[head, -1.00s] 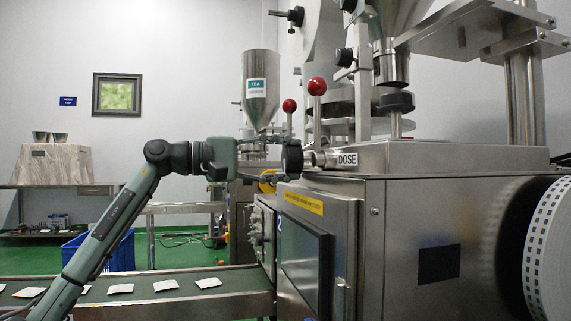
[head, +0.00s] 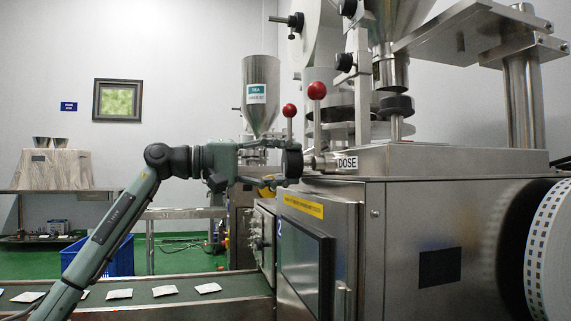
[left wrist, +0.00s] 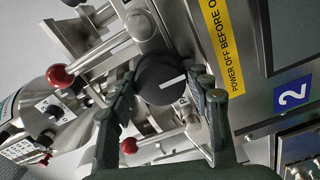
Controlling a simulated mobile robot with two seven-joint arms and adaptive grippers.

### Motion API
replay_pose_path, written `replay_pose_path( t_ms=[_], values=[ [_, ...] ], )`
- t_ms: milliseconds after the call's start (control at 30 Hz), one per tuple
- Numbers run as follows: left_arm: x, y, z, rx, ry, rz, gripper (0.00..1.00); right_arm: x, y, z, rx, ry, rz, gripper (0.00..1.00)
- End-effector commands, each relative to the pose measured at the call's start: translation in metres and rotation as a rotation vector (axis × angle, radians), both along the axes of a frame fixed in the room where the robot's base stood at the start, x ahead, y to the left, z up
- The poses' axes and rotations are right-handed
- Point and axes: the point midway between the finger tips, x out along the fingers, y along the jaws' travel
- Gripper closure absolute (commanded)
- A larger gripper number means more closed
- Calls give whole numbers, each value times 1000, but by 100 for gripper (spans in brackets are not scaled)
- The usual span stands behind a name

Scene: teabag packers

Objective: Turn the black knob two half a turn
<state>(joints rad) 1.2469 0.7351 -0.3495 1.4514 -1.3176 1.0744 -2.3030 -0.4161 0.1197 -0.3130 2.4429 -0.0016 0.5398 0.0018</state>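The black knob (head: 292,162) sticks out to the left from the machine top, beside the DOSE label. In the left wrist view its round face (left wrist: 160,80) carries a slanted white line. My left gripper (head: 277,164) reaches it from the left, one finger above and one below. In the left wrist view the fingers of this gripper (left wrist: 164,92) are spread on either side of the knob, close to its rim. A narrow gap seems to show at the right finger; contact at the left finger cannot be told. My right gripper is in neither view.
Red-balled levers (head: 317,90) stand just behind the knob. The steel cabinet (head: 420,235) with a screen (head: 305,262) and yellow warning strip (head: 303,205) lies below. A conveyor (head: 235,284) with several packets runs below my arm. A tea hopper (head: 261,90) stands behind.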

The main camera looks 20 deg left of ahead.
Motion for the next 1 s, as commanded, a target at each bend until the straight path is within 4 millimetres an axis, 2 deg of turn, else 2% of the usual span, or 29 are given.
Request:
replay_pose_path(
  t_ms=[33, 100, 467, 567, 1000],
  values=[
    [0, 0, 0, 0, 0, 0, 41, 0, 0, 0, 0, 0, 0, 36],
    [0, 0, 0, 0, 0, 0, 33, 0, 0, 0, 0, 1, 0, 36],
    [-2, 3, 0, -1, 1, 1, 33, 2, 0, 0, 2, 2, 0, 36],
    [-8, 13, 0, 0, 1, 2, 33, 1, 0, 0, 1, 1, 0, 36],
    [-56, 85, 0, 1, 2, 2, 33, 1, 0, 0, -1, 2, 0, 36]
  ],
)
